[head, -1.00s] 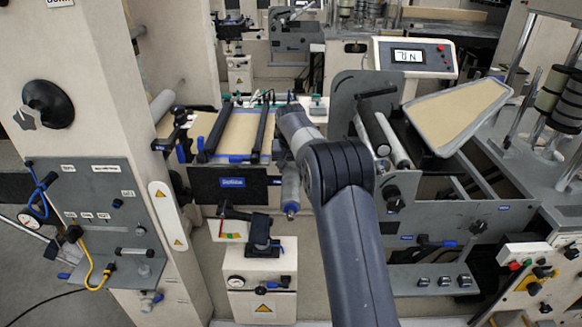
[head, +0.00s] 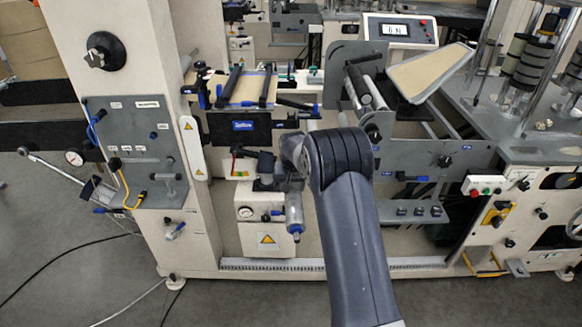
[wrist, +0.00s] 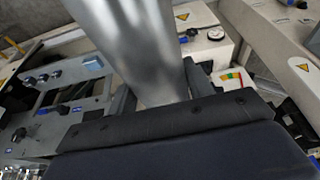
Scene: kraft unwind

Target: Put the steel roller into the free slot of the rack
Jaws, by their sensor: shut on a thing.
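My gripper (wrist: 165,118) is shut on the steel roller (wrist: 140,45), a smooth, shiny cylinder. In the wrist view the roller runs from the jaws up past the top edge, so its far end is out of the picture. In the head view my forearm hides the jaws. A silver cylinder with a blue tip (head: 294,215) hangs there beside my wrist; I cannot tell whether it is the roller. A grey side-plate frame holding two pale rollers (head: 357,88) stands behind and right of my arm. I cannot make out which part is the rack's free slot.
A cream box with a gauge and warning sign (head: 268,238) stands behind my wrist. A cream column with a grey gauge panel (head: 140,150) is at left. A display console (head: 400,30) and a tilted tray (head: 432,70) are at right. Open floor (head: 180,300) lies in front.

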